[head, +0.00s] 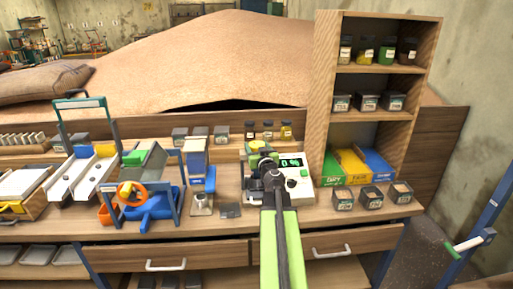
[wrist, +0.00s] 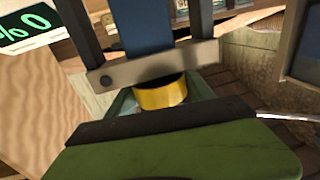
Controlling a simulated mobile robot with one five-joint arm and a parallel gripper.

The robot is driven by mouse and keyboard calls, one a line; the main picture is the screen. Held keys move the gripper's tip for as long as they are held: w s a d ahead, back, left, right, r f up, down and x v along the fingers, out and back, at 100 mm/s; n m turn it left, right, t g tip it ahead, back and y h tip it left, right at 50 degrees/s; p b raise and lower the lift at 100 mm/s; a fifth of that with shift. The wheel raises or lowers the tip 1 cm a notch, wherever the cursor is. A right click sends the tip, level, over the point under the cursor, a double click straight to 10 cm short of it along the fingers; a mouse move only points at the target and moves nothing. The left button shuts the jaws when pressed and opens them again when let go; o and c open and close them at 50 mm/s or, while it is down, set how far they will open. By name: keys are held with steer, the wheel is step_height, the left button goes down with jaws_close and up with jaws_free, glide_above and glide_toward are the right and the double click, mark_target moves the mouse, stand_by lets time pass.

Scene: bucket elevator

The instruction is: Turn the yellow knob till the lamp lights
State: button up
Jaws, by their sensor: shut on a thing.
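A pale meter (head: 297,187) stands on the bench, with a dark display (head: 291,163) reading 0 % in green. A small green round spot (head: 304,172) is on its face; I cannot tell whether it is a lit lamp. My gripper (head: 262,160) reaches over the meter's left part and is shut. A yellow-green round part shows just beyond it. In the wrist view, the yellow knob (wrist: 160,92) sits between a grey bar and a dark-edged green bar, partly hidden by both. The display (wrist: 28,22) appears upside down at the top left.
A blue stand (head: 197,165) and a machine with an orange handwheel (head: 131,194) stand to the left. On the right are a shelf (head: 322,95) with jars, coloured bins (head: 357,166) and dark boxes. A small dark pad (head: 230,210) lies left of the meter.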

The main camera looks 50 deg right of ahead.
steer(key=m+g+h, duration=0.6)
steer(key=g+h, duration=0.1)
steer(key=shift+w+m+g, duration=0.15)
steer(key=shift+m+g, duration=0.15)
steer(key=m+g, duration=0.2)
steer(key=m+g+h, duration=0.1)
steer(key=g, duration=0.2)
steer(key=shift+m+g+h, duration=0.3)
steer(key=shift+m, duration=0.1)
steer(key=shift+s+d+m+g, duration=0.1)
steer(key=shift+s+m+g, duration=0.1)
steer(key=shift+m+g, duration=0.85)
steer(key=shift+g, duration=0.55)
steer(key=o, duration=1.4)
steer(key=shift+c, duration=0.2)
steer(key=shift+s, duration=0.1)
